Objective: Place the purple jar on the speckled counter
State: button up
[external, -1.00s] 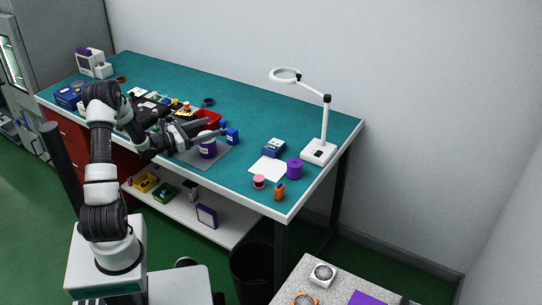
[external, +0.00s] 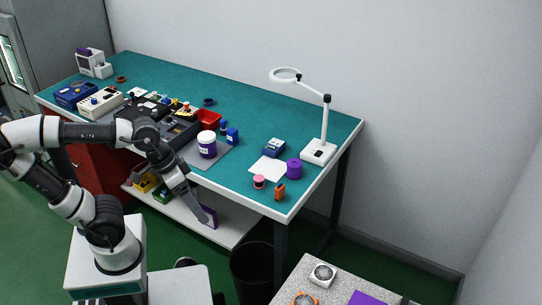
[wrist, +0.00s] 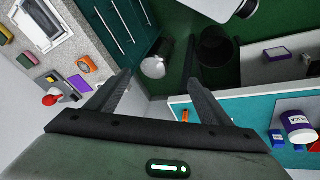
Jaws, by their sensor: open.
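The purple jar (external: 207,146), white-lidded with a purple body and white label, stands upright on a grey mat on the teal workbench. In the wrist view, the jar (wrist: 298,127) is at the right edge. The speckled counter (external: 302,276) is at the bottom right of the external view; it also shows at the left of the wrist view (wrist: 62,62). My gripper (external: 203,213) points down in front of the bench's near edge, apart from the jar. In the wrist view, its fingers (wrist: 158,98) are spread with nothing between them.
On the counter lie a white device (external: 322,274), an orange ring (external: 305,299) and a flat purple item (external: 366,299). A black bin (external: 252,272) stands between bench and counter. A purple spool (external: 294,168) and magnifier lamp (external: 319,150) are on the bench's right; a red tray (external: 208,117) is behind the jar.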

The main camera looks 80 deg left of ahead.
jog(key=shift+o, duration=0.5)
jog(key=r+m, duration=0.1)
jog(key=s+m+t+y, duration=0.1)
jog(key=m, duration=0.1)
jog(key=shift+a+r, duration=0.35)
jog(key=shift+r, duration=0.05)
